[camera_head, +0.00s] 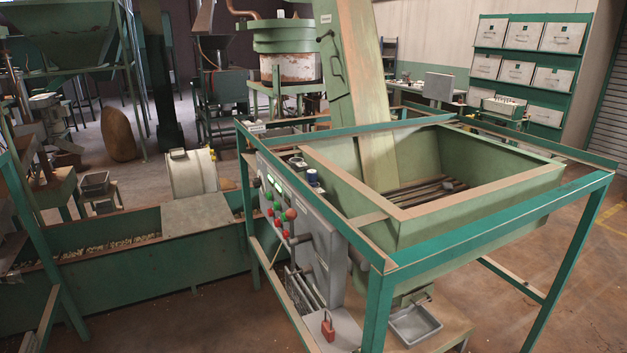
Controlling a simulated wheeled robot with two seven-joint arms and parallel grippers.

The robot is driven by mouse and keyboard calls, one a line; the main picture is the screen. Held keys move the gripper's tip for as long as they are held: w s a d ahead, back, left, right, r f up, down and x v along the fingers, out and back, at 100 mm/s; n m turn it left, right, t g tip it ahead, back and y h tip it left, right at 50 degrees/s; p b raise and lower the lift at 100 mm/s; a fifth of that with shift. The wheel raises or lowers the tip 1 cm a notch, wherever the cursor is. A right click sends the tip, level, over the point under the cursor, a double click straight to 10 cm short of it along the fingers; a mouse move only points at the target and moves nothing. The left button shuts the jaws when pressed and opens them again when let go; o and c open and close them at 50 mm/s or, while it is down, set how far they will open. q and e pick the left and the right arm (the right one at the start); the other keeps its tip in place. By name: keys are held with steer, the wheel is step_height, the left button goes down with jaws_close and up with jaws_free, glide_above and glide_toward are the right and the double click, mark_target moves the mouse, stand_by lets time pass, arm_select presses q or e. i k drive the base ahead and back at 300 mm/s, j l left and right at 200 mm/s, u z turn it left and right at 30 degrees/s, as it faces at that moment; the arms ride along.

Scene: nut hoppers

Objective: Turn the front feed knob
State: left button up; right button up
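A grey control panel (299,222) is on the left side of the green hopper frame (480,227). It carries several red and green buttons and a reddish-brown round knob (291,214). A dark round knob (256,182) is at the panel's far edge. Darker handle-like parts (303,238) stick out lower on the panel. I cannot tell which of these is the front feed knob, or how it is turned. The pale green hopper (470,222) sits inside the frame, with dark bars at its bottom. Neither of my grippers is in view.
A red padlock-like object (328,328) is on a grey ledge below the panel. A metal tray (415,324) is under the hopper. A long green trough (130,280) with nuts runs left. A tall chute (358,90) rises from the hopper. Floor is open at front left.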

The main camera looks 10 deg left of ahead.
mark_target(257, 182)
steer(key=i+j+z, duration=0.25)
steer(key=j, duration=0.2)
steer(key=i+j+z, duration=0.1)
steer(key=j+z, duration=0.2)
steer(key=j, duration=0.15)
steer(key=i+j+z, duration=0.1)
steer(key=j+z, duration=0.15)
steer(key=j, duration=0.25)
steer(key=j+z, duration=0.25)
steer(key=j, duration=0.3)
steer(key=i, duration=0.05)
